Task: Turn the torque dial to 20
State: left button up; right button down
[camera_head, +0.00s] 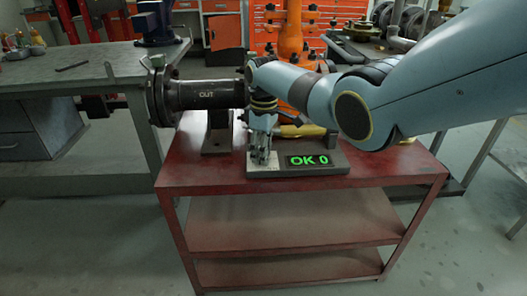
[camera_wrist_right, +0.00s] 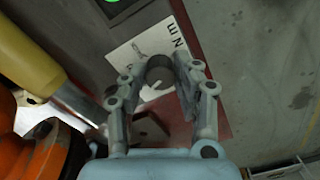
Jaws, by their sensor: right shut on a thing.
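The torque dial (camera_wrist_right: 159,72) is a small grey round knob with a white mark, on a white printed plate (camera_wrist_right: 128,55) in the right wrist view. My right gripper (camera_wrist_right: 158,80) points down at it, its two fingers shut on either side of the knob. In the head view my right gripper (camera_head: 262,157) stands over the left part of a grey box and hides the dial. The box's display (camera_head: 308,160) reads "OK 0" in green. My left gripper is in neither view.
The box sits near the front edge of a red table (camera_head: 200,177). A dark flanged pipe (camera_head: 204,95) marked "OUT" stands behind it to the left. A grey workbench (camera_head: 60,78) is at the left.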

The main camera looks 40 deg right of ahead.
jog(key=shift+m, duration=0.3)
jog(key=m+p, duration=0.2)
jog(key=shift+r+m, duration=0.1)
jog(key=shift+m, duration=0.2)
jog(key=m+p, duration=0.1)
jog(key=m, duration=0.2)
jog(key=shift+m, duration=1.2)
jog(key=c, duration=1)
grip_release()
